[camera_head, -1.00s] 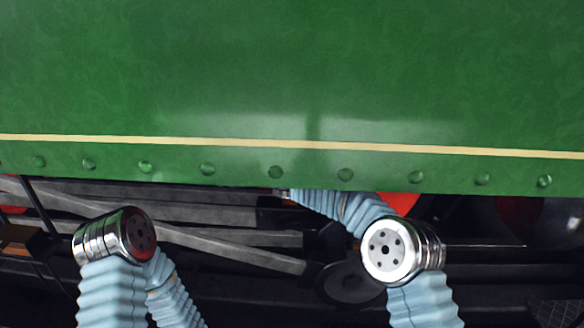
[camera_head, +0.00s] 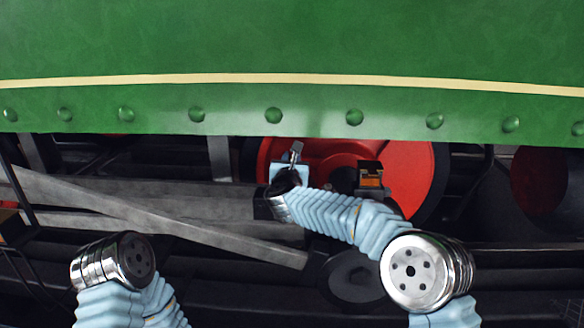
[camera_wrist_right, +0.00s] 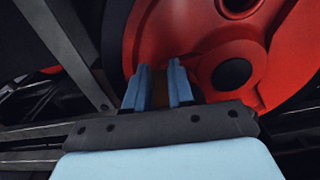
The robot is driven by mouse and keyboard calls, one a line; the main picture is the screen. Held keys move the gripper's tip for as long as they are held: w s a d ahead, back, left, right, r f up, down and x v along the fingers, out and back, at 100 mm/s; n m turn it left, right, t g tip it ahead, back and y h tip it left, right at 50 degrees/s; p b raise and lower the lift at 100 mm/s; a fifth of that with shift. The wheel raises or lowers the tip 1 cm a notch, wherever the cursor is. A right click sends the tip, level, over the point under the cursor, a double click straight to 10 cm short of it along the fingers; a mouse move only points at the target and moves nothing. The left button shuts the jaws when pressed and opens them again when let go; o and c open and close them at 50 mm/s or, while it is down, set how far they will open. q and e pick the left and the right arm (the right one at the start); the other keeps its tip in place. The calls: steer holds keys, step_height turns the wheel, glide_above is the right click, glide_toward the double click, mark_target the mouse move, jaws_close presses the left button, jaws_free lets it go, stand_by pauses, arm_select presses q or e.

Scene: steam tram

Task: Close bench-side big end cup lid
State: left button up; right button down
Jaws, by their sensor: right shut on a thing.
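In the head view my right gripper (camera_head: 296,150) is in front of the red wheel (camera_head: 400,170), below the green panel's lower edge. In the right wrist view its two blue fingers (camera_wrist_right: 161,84) stand close together, with a narrow brownish part (camera_wrist_right: 160,77) between them. They are shut on this part; I cannot tell for sure whether it is the cup lid. A dark block with an orange-brown face (camera_head: 369,178) is to the right of the gripper in the head view. I cannot clearly make out the big end cup. My left gripper is out of view.
The green riveted panel (camera_head: 290,60) overhangs the running gear and fills the upper part of the head view. Long grey rods (camera_head: 150,210) run to the left of my right gripper. A dark bar (camera_wrist_right: 65,45) runs beside the wheel in the wrist view.

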steer(key=shift+s+f+t, duration=0.6)
steer(key=shift+s+t, duration=0.15)
steer(key=shift+t, duration=0.55)
steer(key=c, duration=1)
jaws_free()
steer(key=shift+o, duration=0.2)
steer(key=v, duration=1.4)
steer(key=shift+a, duration=0.1)
